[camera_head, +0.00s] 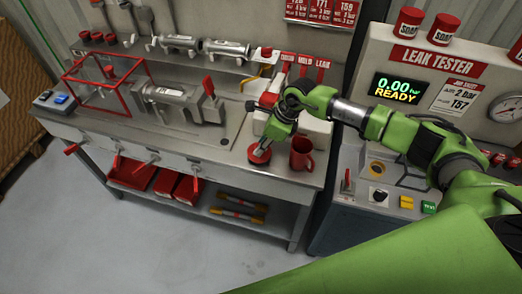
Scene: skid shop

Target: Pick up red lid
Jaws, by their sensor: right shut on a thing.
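The red lid (259,153) is a round red disc at the right end of the steel workbench (222,152), near its front edge. My right gripper (263,144) reaches down over it from my green arm and is shut on it. The fingers cover part of the lid's top. The lid is at or very close to the bench surface; I cannot tell whether it touches. My left gripper is not in view.
A red mug (301,154) stands just right of the lid. Behind are white bins with red labels (304,68). A fixture with a metal cylinder (165,94) and a red frame (103,82) fill the bench's left. The leak tester (432,75) stands right.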

